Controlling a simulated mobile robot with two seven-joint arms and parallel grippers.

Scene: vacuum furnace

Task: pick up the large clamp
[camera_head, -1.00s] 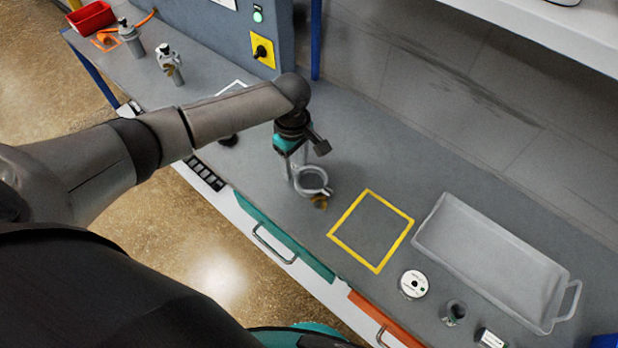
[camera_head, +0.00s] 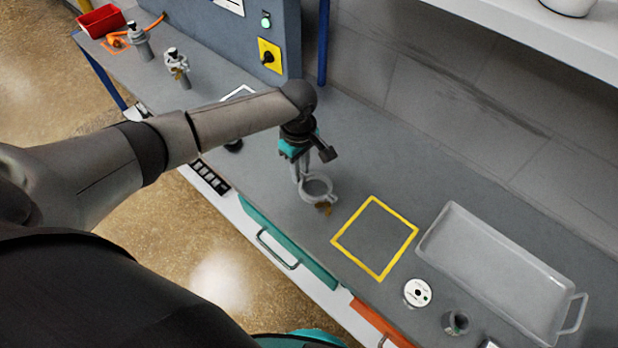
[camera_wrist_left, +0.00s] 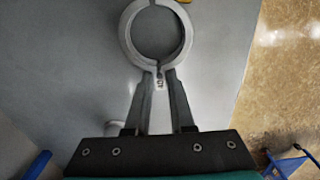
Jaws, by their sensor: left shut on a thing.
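The large clamp (camera_head: 317,187) is a grey metal ring with a brass-coloured part at its lower right in the head view. In the left wrist view the clamp (camera_wrist_left: 128,36) shows as a ring at the fingertips. My left gripper (camera_head: 302,172) points down over the bench and is shut on the clamp. Its two fingers (camera_wrist_left: 158,82) close on the near side of the ring. I cannot tell whether the clamp touches the bench top. My right gripper is in neither view.
A yellow square outline (camera_head: 375,238) lies on the bench right of the clamp. Beyond it is a grey tray (camera_head: 447,245). A white-topped round part (camera_head: 417,292) and a small cup (camera_head: 455,322) stand near the front edge. A blue panel (camera_head: 245,50) rises behind.

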